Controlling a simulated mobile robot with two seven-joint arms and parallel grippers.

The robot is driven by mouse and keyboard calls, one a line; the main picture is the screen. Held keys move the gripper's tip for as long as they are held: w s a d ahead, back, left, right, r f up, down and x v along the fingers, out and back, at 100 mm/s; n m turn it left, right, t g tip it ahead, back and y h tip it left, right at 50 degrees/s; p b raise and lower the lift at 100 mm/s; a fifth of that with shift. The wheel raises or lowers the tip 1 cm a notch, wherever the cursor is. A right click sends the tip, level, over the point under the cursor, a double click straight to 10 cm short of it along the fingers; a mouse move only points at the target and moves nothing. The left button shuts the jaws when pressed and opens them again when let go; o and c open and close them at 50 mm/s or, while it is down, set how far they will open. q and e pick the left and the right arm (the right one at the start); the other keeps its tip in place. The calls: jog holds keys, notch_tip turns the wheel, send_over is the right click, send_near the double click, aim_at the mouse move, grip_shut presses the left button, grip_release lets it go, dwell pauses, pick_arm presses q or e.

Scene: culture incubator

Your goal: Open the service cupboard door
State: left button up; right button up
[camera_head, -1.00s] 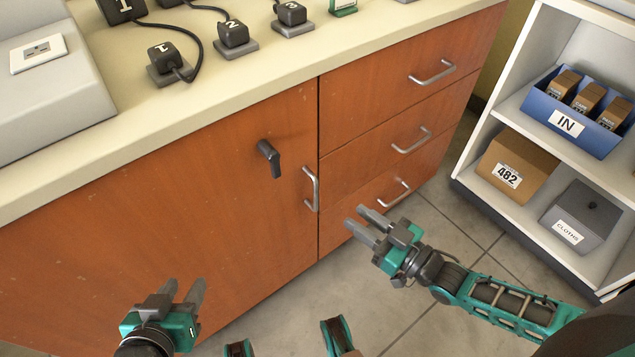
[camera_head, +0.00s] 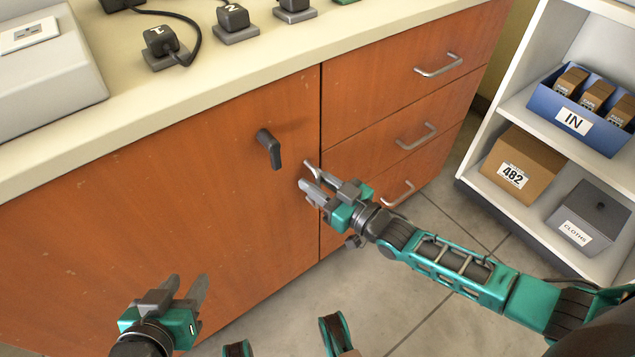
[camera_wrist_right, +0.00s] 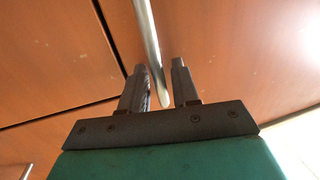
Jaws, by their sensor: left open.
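The service cupboard door (camera_head: 170,190) is a wide reddish-brown wood panel under the counter, and it is shut. A black lever latch (camera_head: 269,148) points down on it. A silver bar handle (camera_wrist_right: 148,40) is at the door's right edge, mostly hidden behind my right gripper in the head view. My right gripper (camera_head: 308,178) is at this handle. In the right wrist view its two fingers (camera_wrist_right: 158,85) are apart, with the bar between them and a gap on the right side. My left gripper (camera_head: 186,287) is open and empty, low in front of the door.
Drawers with silver handles (camera_head: 416,136) are right of the door. A white shelf unit (camera_head: 520,115) holds a blue IN bin (camera_head: 545,103), a cardboard box (camera_head: 510,150) and a grey cloths box (camera_head: 600,205). The counter (camera_head: 140,100) overhangs above. The floor in front is clear.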

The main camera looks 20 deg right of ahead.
jog(key=shift+c, duration=0.2)
grip_shut()
jog(key=shift+s, duration=0.1)
